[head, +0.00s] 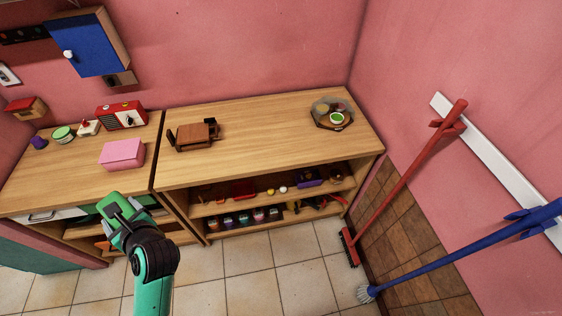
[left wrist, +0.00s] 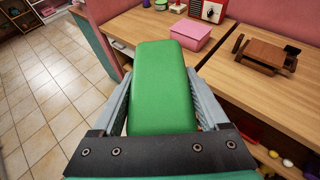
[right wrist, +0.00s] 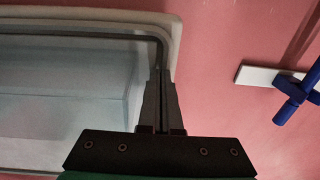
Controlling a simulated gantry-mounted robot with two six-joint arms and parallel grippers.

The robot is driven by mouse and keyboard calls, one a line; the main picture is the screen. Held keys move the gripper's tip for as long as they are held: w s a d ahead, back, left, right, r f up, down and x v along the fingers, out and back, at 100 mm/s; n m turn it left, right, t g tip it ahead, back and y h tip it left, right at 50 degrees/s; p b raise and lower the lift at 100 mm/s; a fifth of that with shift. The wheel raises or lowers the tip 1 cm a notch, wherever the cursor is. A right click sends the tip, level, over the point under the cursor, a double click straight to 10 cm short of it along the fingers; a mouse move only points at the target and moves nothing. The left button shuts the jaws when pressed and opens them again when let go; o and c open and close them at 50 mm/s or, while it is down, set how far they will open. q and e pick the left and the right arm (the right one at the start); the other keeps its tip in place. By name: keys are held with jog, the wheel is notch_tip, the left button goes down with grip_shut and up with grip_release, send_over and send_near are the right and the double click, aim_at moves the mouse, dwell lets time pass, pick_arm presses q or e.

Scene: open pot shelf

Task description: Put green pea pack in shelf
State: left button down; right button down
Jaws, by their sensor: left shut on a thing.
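My left gripper (head: 127,217) is shut on the green pea pack (head: 110,203), a plain green block. In the left wrist view the green pack (left wrist: 163,90) sits between the two fingers, lengthwise away from me. In the head view the pack is in front of the left counter. The open shelf (head: 208,226) is under the right counter, to the right of my left gripper, with two levels visible. My right gripper (right wrist: 158,100) is shut, with its fingers together and nothing between them; it is not in the head view.
The shelf's upper level holds small items and its lower level several small jars (head: 243,218). A pink box (head: 122,154) and red radio (head: 121,116) stand on the left counter. A red broom (head: 405,178) and blue mop (head: 455,250) are at right. A pale glass-fronted unit (right wrist: 70,85) is near my right gripper.

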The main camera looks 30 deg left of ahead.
pick_arm(q)
jog(key=shift+s+a+r, duration=0.1)
jog(key=shift+s+a, duration=0.2)
jog(key=shift+a, duration=0.1)
pick_arm(e)
jog(key=shift+w+d+f, duration=0.25)
jog(key=shift+d+f, duration=0.05)
jog(key=shift+d, duration=0.15)
